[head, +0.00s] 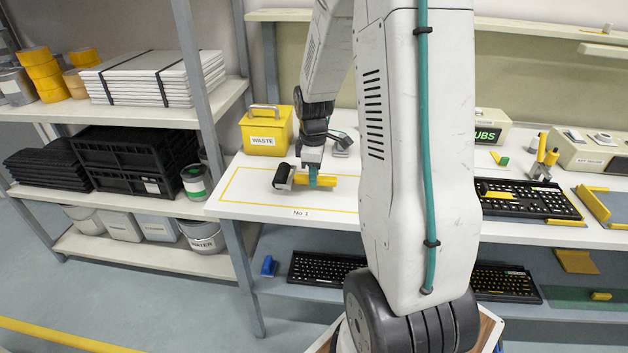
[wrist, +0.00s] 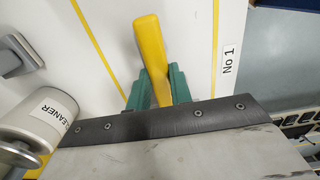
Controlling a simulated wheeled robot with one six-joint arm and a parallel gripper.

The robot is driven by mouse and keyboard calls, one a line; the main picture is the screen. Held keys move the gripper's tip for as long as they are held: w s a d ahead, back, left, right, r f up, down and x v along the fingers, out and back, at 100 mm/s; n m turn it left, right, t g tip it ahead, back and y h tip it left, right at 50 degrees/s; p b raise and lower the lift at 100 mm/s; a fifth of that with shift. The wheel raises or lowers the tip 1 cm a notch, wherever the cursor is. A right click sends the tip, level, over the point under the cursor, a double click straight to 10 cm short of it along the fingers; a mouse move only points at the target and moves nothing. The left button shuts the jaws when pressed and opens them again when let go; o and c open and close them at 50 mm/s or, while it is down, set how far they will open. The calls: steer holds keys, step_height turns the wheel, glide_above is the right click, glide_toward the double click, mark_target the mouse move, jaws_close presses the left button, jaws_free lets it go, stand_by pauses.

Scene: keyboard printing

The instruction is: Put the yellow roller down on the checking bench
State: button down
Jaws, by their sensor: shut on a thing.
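The yellow roller (head: 326,183) has a yellow handle and a dark roller head, at the left end in the head view. My gripper (head: 313,178) is shut on it, its green fingers around the handle. In the wrist view the yellow handle (wrist: 150,50) sticks out between the green fingers of my gripper (wrist: 151,92); the roller head is hidden there. The roller is low over the white bench top (head: 240,204), inside a yellow outline by the label "No 1". I cannot tell whether it touches the bench.
A yellow waste box (head: 266,130) stands behind the roller. A pale cylinder marked "CLEANER" (wrist: 42,118) shows close by in the wrist view. A keyboard (head: 530,200) lies further right. The bench in front of the roller is clear to its edge.

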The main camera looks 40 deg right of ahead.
steer(key=shift+f, duration=0.95)
steer(key=shift+f, duration=0.2)
steer(key=c, duration=1.3)
jaws_free()
steer(key=shift+o, duration=0.2)
steer(key=shift+r, duration=0.1)
step_height(320, 180, up, 12)
steer(key=s+a+r+m, duration=0.2)
steer(key=s+a+r, duration=0.2)
steer(key=a, duration=0.3)
steer(key=s+a+r+m, duration=0.1)
steer(key=s+a+r, duration=0.25)
steer(key=a, duration=0.25)
steer(key=s+a+r+m+t, duration=0.1)
steer(key=s+a+m, duration=0.3)
steer(key=s+a, duration=0.6)
steer(key=s+r, duration=0.1)
steer(key=s, duration=0.2)
steer(key=shift+s+m, duration=0.3)
steer(key=shift+s, duration=0.05)
